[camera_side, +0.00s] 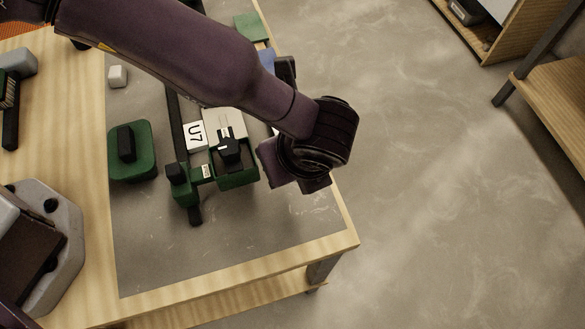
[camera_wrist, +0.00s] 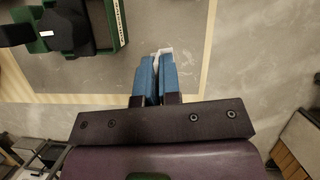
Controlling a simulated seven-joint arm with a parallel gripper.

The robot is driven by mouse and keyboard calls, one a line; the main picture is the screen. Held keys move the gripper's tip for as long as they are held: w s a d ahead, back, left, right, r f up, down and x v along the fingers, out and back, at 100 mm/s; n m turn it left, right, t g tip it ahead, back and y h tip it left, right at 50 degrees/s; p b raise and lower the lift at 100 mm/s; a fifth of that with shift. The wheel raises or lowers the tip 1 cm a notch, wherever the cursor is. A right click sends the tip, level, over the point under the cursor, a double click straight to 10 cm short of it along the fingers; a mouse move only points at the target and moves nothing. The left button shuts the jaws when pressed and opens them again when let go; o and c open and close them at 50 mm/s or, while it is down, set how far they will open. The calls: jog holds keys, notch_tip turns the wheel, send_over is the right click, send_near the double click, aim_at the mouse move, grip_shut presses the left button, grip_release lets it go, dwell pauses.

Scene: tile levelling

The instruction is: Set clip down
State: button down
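In the wrist view the blue fingers of my gripper (camera_wrist: 157,72) are close together. A small pale piece, which looks like the clip (camera_wrist: 164,51), shows between and just past their tips. My gripper is over the grey mat near the corner of the table; its height cannot be told. In the side view my wrist hides the fingers and the clip. The fixture also shows at the upper left of the wrist view (camera_wrist: 120,25), apart from the fingers.
A brush (camera_side: 10,110) lies at the left. The mat's front part is clear. The table's wooden edge (camera_side: 352,236) is close by on the right.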

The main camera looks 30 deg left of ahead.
notch_tip(320, 180, up, 2)
jog(key=shift+r, duration=0.25)
jog(key=w+a+r+n, duration=0.2)
jog(key=w+a+r, duration=0.2)
jog(key=w+a, duration=0.3)
jog(key=s+a+r+n+g, duration=0.15)
jog(key=a+n, duration=0.25)
jog(key=a, duration=1)
jog(key=s+a+n+g, duration=0.3)
jog(key=s+a+n, duration=0.2)
jog(key=s+a, duration=0.45)
jog(key=s+a+f+n+g, duration=0.2)
jog(key=s+a+n, duration=0.3)
jog(key=s, duration=0.5)
jog(key=shift+n+t, duration=0.25)
jog(key=shift+n, duration=0.05)
jog(key=w+f, duration=0.3)
jog(key=w, duration=0.1)
jog(key=w+f, duration=0.3)
jog(key=w, duration=0.2)
jog(key=w+f, duration=0.3)
jog(key=w, duration=0.1)
jog(key=shift+w+d, duration=0.2)
jog(key=shift+d, duration=0.05)
jog(key=shift+w+f, duration=0.45)
jog(key=shift+f, duration=1.65)
